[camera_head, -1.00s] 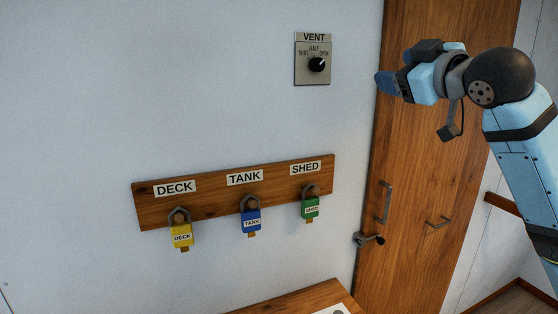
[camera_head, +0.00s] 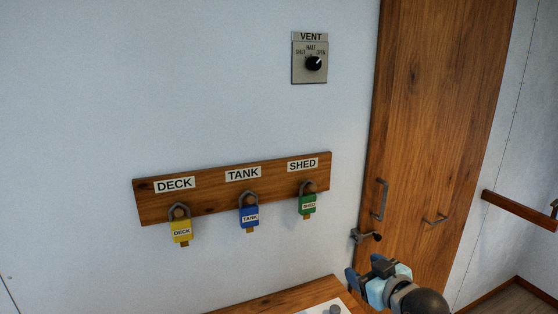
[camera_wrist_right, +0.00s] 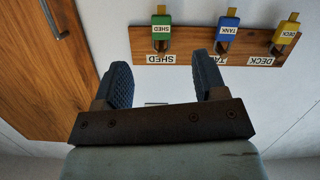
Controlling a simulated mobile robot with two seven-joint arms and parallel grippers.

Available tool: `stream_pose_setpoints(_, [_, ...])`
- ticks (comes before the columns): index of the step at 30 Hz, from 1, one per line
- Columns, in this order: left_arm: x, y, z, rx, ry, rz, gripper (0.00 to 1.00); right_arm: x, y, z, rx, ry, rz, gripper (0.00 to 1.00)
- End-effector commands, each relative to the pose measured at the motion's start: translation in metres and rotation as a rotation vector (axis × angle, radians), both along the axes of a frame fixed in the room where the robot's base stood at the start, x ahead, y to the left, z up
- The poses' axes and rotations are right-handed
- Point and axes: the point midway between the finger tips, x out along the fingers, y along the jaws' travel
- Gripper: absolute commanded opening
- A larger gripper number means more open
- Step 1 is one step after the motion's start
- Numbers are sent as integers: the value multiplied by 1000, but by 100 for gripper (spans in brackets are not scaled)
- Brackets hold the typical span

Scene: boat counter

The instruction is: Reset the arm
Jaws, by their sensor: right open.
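My right gripper (camera_head: 366,281) is low at the lower right of the head view, near the wooden counter and in front of the door's lower part. In the right wrist view its two blue fingers (camera_wrist_right: 162,88) stand wide apart with nothing between them. My left gripper is not in view. The yellow DECK padlock (camera_head: 181,232), blue TANK padlock (camera_head: 250,216) and green SHED padlock (camera_head: 307,204) hang on the labelled wooden board (camera_head: 210,205), left of and above the gripper. The VENT knob (camera_head: 313,63) points up and right, towards OPEN.
The wooden door (camera_head: 430,120) has a vertical handle (camera_head: 380,200) and a dark latch (camera_head: 366,236) close above my right gripper. The wooden counter (camera_head: 275,301) with a white panel (camera_head: 318,308) is at the bottom. The wall between vent and board is clear.

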Motion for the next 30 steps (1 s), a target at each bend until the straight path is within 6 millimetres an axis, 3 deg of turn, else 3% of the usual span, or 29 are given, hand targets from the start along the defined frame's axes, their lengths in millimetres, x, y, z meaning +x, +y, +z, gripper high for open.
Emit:
stream_pose_setpoints(1, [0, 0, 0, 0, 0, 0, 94, -17, 0, -37, 16, 42, -13, 65])
stream_pose_setpoints(6, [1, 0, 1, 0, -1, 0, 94, -78, -1, -134, 51, 140, -61, 65])
stream_pose_setpoints(12, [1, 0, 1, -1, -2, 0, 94, -174, -4, -230, 72, 259, -122, 65])
stream_pose_setpoints(15, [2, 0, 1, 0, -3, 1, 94, -222, -5, -264, 73, 311, -149, 65])
stream_pose_setpoints(18, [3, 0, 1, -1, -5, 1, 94, -261, -7, -287, 70, 350, -169, 65])
stream_pose_setpoints(21, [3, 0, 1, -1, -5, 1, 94, -286, -8, -300, 68, 373, -182, 65])
stream_pose_setpoints(24, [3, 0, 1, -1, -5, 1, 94, -298, -8, -305, 65, 382, -187, 65])
stream_pose_setpoints(30, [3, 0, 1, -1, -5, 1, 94, -299, -8, -306, 65, 383, -187, 65])
